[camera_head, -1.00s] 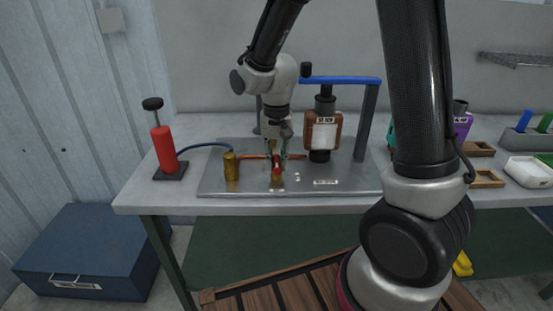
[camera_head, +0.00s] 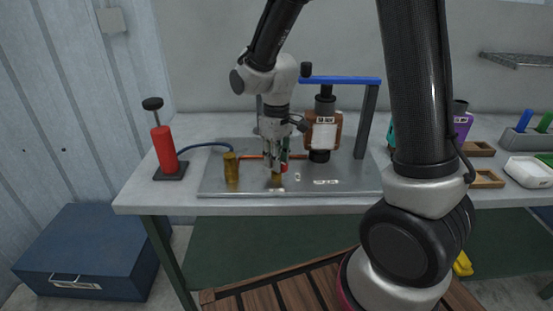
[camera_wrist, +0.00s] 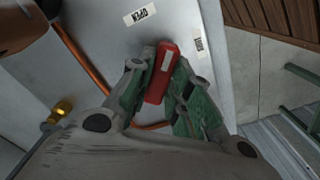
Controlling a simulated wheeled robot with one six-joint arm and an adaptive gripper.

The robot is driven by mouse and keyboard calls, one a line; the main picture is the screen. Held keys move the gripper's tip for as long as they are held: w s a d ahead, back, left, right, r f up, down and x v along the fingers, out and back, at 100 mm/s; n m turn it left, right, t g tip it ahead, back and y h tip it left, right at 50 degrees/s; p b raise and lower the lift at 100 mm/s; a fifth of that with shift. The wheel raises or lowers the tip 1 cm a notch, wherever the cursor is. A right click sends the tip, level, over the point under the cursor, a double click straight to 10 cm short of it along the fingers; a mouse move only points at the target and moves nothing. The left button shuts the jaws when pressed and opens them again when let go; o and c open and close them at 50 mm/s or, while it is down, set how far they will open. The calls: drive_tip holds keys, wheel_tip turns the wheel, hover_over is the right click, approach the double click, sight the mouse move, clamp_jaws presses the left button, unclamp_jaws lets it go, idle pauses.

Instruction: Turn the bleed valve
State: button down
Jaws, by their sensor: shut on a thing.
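The bleed valve has a red handle (camera_wrist: 161,72) and a brass body (camera_head: 277,181) on the metal plate (camera_head: 340,184). In the wrist view the red handle lies between the green-padded fingers of my gripper (camera_wrist: 158,90), which is shut on it. In the head view my gripper (camera_head: 275,164) points down over the valve and hides most of the handle; a bit of red shows at its right side. A label reading "OPEN" (camera_wrist: 139,15) is on the plate beyond the handle, and a second small label (camera_wrist: 198,45) lies to its right.
A brass cylinder (camera_head: 231,168) stands left of the valve, with an orange pipe (camera_wrist: 82,58) nearby. A red hand pump (camera_head: 164,150) stands at the left.

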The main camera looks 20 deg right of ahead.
drive_tip(key=n, duration=0.4)
drive_tip(key=shift+n, duration=1.9)
drive_tip(key=c, duration=1.3)
unclamp_jaws()
wheel_tip(320, 180, up, 12)
